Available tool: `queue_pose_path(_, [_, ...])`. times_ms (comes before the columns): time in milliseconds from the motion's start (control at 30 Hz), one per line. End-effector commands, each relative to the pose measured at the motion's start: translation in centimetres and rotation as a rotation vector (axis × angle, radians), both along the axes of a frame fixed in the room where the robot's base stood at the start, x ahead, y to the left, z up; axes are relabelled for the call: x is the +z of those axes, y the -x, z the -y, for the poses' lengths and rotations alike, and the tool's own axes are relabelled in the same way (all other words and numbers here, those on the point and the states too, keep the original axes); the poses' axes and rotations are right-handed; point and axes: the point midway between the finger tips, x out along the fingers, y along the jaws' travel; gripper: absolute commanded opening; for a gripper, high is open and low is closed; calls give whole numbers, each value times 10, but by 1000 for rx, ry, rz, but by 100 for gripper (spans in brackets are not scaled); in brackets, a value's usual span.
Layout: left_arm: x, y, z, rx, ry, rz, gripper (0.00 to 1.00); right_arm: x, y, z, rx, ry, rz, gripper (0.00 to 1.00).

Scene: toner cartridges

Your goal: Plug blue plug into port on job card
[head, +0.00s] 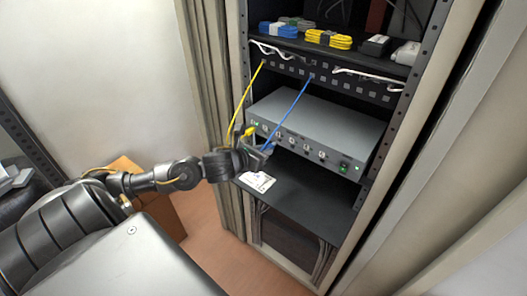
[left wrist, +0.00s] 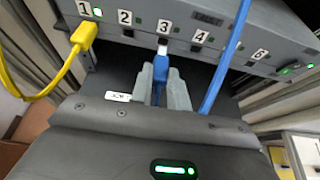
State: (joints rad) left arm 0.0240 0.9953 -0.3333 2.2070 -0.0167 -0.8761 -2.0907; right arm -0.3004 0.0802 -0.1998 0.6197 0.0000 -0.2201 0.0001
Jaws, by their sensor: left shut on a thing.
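My left gripper (head: 258,148) is at the front of the grey switch box (head: 320,128). In the left wrist view it is shut on the blue plug (left wrist: 161,70), which points at the port labelled 3 (left wrist: 163,41). The plug's tip is right at or just below that port; I cannot tell whether it has entered. The blue cable (head: 290,110) runs up to the patch panel. The job card (head: 258,181) lies on the shelf below; its edge shows in the left wrist view (left wrist: 118,97), with its number unreadable. My right gripper is out of view.
A yellow plug (left wrist: 84,36) sits in port 1, its yellow cable (head: 241,100) hanging beside my gripper. The blue cable passes in front of the ports right of 3 (left wrist: 225,62). Cable coils (head: 328,39) lie on the upper shelf. The dark lower shelf (head: 310,205) is mostly clear.

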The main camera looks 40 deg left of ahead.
Motion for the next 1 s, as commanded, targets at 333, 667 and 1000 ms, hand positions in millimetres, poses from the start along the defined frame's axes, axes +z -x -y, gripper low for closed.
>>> queue_pose_path(333, [0, 0, 0, 0, -1, 1, 0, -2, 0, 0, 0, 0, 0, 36])
queue_pose_path(667, [1, 0, 0, 0, 0, 1, 0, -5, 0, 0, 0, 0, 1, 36])
queue_pose_path(1000, [0, -1, 0, 0, 0, 1, 0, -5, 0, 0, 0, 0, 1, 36])
